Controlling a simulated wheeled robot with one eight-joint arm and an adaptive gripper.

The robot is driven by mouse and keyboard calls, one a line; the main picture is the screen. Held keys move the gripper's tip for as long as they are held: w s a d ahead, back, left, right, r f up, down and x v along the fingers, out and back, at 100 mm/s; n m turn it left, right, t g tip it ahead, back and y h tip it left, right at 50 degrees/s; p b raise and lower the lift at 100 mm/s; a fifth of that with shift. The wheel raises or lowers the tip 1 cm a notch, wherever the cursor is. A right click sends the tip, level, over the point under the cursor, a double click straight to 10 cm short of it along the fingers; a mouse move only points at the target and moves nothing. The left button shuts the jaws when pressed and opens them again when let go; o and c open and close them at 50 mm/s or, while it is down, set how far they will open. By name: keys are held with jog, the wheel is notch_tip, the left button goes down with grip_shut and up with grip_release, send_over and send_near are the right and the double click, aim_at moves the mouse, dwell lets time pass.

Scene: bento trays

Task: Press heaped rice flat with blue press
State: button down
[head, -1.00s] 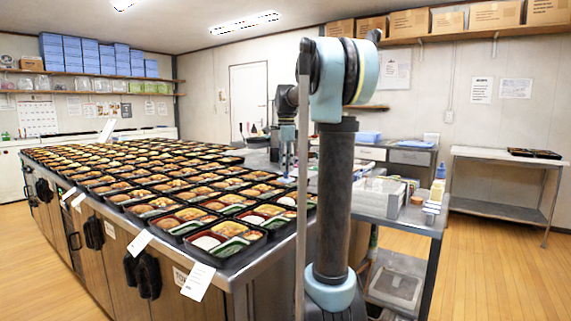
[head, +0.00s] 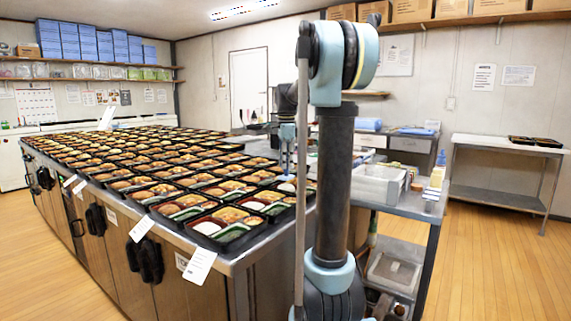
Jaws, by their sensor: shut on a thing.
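Rows of black bento trays (head: 190,247) cover the long counter. The nearest tray has a compartment of white rice (head: 207,228), and another tray near my gripper shows white rice (head: 287,187). My gripper (head: 286,172) is small and far off, behind and left of my upright arm link, pointing down over the right-hand side of the tray rows. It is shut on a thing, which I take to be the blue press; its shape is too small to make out. Whether the rice below is heaped or flat cannot be told. My arm hides part of the counter's right side.
A metal cart (head: 400,206) with a clear bin stands right of my arm. A steel table (head: 490,147) with two dark trays is at the far right. Paper tags (head: 198,265) hang on the counter's front edge. The wooden floor at right and left is clear.

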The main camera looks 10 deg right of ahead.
aim_at(286, 171)
jog(key=shift+f, duration=2.15)
dwell(5.5)
